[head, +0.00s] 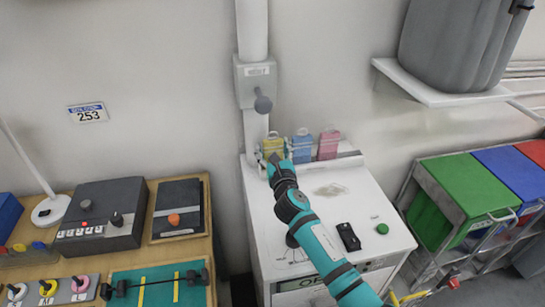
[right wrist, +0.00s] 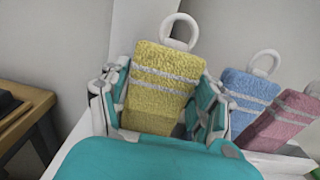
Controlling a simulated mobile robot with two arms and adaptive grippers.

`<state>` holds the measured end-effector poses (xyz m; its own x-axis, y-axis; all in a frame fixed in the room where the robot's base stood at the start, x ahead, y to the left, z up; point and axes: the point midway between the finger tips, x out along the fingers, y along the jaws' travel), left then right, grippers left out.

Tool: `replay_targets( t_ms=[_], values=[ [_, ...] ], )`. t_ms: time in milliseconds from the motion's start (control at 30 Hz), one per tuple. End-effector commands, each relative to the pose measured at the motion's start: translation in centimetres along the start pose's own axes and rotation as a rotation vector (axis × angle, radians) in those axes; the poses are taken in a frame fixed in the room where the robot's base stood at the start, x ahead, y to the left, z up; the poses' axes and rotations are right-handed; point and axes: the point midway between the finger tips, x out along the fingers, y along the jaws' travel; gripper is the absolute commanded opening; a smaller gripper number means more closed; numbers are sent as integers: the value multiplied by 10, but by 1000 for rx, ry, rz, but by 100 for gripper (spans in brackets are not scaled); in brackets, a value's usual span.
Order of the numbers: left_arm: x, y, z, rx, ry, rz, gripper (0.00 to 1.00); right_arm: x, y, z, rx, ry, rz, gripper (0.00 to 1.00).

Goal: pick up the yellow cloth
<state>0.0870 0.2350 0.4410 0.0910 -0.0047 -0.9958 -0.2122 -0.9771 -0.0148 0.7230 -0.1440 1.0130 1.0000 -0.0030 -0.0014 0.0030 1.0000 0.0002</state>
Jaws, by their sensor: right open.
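The yellow cloth (head: 272,147) stands upright at the back left of the white cabinet top, leftmost of a row of cloths. In the right wrist view the yellow cloth (right wrist: 160,88) has two pale stripes and a white ring at its top. My right gripper (head: 273,160) is open at the yellow cloth. In the right wrist view the fingers of my right gripper (right wrist: 162,110) stand on either side of the cloth's lower part. I cannot tell whether they touch it. My left gripper is not in view.
A blue cloth (head: 302,147) and a pink cloth (head: 328,145) stand just right of the yellow one. A black device (head: 348,237) lies on the white cabinet (head: 375,205). A wooden bench (head: 203,220) is at left, coloured bins (head: 468,185) at right.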

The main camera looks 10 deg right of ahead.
Motion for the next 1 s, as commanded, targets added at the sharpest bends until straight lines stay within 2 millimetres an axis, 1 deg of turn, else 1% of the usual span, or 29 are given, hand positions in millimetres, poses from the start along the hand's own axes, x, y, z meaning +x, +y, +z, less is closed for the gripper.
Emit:
replay_targets(
  t_ms=[200,267,467,767,867,1000],
  values=[
    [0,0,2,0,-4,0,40,1,0,0,-1,0,0,63],
    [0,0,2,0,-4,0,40,1,0,0,-1,0,0,57],
    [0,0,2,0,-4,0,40,1,0,0,-1,0,-1,31],
    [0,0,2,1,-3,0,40,1,0,1,-1,0,-1,30],
    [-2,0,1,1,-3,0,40,1,-1,7,-3,-2,-1,30],
    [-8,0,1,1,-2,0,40,1,-1,23,-4,-5,-1,30]
  ],
)
